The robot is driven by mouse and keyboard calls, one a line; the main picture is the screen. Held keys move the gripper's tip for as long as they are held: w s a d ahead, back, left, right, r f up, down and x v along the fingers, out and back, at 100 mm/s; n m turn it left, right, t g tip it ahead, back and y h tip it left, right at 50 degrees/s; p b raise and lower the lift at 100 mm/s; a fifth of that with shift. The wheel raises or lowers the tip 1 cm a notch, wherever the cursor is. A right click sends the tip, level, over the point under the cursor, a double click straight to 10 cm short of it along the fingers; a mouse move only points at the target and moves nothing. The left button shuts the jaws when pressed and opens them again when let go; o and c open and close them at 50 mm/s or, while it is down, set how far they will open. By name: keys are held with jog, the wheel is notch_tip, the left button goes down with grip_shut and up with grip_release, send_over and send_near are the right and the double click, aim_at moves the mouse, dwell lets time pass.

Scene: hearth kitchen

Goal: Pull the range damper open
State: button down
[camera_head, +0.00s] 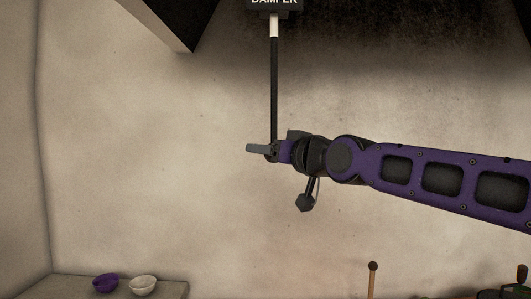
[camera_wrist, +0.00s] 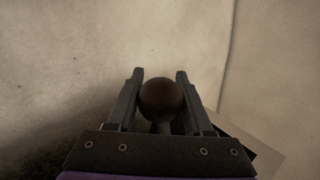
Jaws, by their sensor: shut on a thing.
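The damper rod (camera_head: 274,85) hangs straight down from a box labelled "DAMPER" (camera_head: 275,3) at the top of the head view. The rod is dark, with a pale band (camera_head: 274,26) showing just below the box. My gripper (camera_head: 262,149) is at the rod's lower end, reaching in from the right. In the wrist view a round dark brown knob (camera_wrist: 161,99) sits between the two fingers of my gripper (camera_wrist: 160,84). The gripper is shut on this knob. The knob is largely hidden by the gripper in the head view.
A dark hood (camera_head: 170,20) overhangs at the top left. A ledge at the lower left (camera_head: 60,288) holds a purple bowl (camera_head: 105,283) and a white bowl (camera_head: 143,285). A wooden-handled tool (camera_head: 372,275) stands at the bottom right. The pale wall around the gripper is clear.

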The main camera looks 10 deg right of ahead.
jog(key=shift+f+b, duration=0.5)
jog(key=shift+f, duration=0.6)
jog(key=shift+c, duration=1.5)
grip_release()
jog(key=shift+r, duration=0.1)
jog(key=shift+s+d, duration=0.15)
jog(key=shift+s, duration=0.1)
jog(key=v, duration=1.6)
jog(key=shift+s, duration=0.4)
